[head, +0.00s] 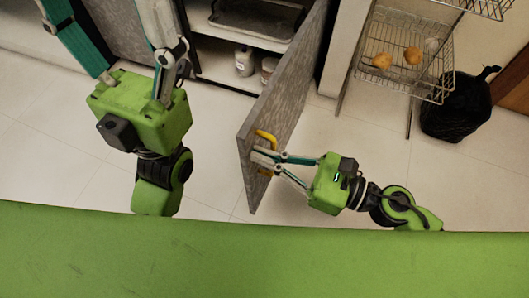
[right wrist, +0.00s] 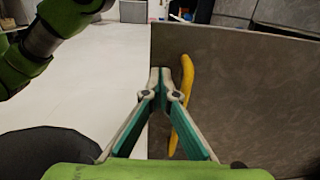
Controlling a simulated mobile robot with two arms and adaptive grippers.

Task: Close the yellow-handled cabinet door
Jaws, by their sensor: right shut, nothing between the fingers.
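The grey cabinet door (head: 290,85) stands swung open, edge toward me, with the cabinet interior (head: 225,65) exposed to its left. Its yellow handle (head: 266,136) is on the door's right face near the free edge. It also shows in the right wrist view (right wrist: 186,85). My right gripper (head: 256,160) is shut and empty, its fingertips at the door face beside the handle, not around it. Whether the tips touch the door is unclear. My left gripper (head: 105,22) has its fingers spread wide, left of the open cabinet; its tips run out of the picture.
Inside the cabinet are a white jar (head: 243,61), another jar (head: 269,70) and a dark tray (head: 255,20). A wire rack (head: 405,60) with round brown items and a black bag (head: 457,105) stand at the right. The tiled floor (head: 220,165) around the door is clear.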

